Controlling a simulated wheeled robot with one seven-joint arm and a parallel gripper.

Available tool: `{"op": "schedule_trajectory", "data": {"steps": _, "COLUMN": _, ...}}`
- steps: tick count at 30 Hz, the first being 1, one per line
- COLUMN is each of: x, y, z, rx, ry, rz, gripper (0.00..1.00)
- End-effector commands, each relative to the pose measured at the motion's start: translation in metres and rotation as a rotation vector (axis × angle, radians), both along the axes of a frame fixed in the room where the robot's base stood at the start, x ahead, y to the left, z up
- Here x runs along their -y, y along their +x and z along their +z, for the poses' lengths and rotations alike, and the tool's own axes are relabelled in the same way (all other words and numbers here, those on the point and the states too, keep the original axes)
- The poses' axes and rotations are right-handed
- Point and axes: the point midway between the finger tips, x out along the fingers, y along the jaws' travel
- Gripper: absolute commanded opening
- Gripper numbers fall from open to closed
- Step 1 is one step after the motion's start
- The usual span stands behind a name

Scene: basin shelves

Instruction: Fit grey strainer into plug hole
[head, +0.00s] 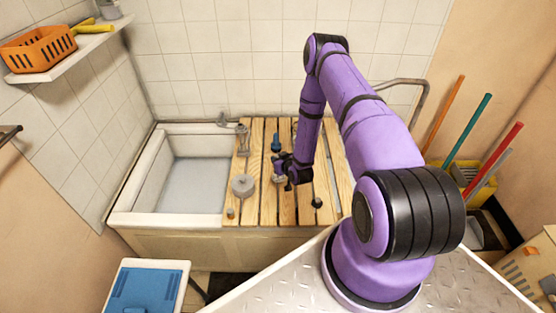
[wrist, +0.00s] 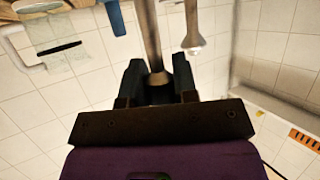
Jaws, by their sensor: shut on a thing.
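My gripper (head: 287,176) is low over the right part of the slatted wooden board, beside the basin. It is shut on a small grey piece (head: 278,179), which looks like the grey strainer; the fingers and wrist partly hide it. In the wrist view, my gripper (wrist: 157,85) has a grey-brown flared piece (wrist: 156,72) on a stem between its fingers. The white basin (head: 190,185) is to the left of the gripper, with a pale grey floor. I cannot make out the plug hole.
On the board (head: 265,210) stand a round grey lidded thing (head: 243,186), a blue-topped item (head: 276,143), a grey fitting (head: 242,140) and a dark knobbed item (head: 317,202). An orange basket (head: 38,50) is on the wall shelf. A blue-topped stool (head: 145,288) stands in front.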

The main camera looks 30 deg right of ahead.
Motion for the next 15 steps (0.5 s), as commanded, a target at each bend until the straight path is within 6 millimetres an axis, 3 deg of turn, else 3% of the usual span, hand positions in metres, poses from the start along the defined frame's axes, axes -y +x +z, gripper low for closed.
{"op": "schedule_trajectory", "data": {"steps": 10, "x": 0.0001, "y": 0.0004, "z": -0.0024, "rx": 0.002, "ry": 0.000, "rz": 0.000, "gripper": 0.00}}
{"op": "schedule_trajectory", "data": {"steps": 11, "x": 0.0002, "y": 0.0004, "z": -0.0028, "rx": 0.002, "ry": 0.000, "rz": 0.000, "gripper": 0.29}}
{"op": "schedule_trajectory", "data": {"steps": 14, "x": 0.0002, "y": 0.0005, "z": -0.0025, "rx": 0.002, "ry": 0.000, "rz": 0.000, "gripper": 0.52}}
{"op": "schedule_trajectory", "data": {"steps": 15, "x": 0.0002, "y": 0.0004, "z": -0.0024, "rx": 0.002, "ry": 0.000, "rz": 0.000, "gripper": 0.53}}
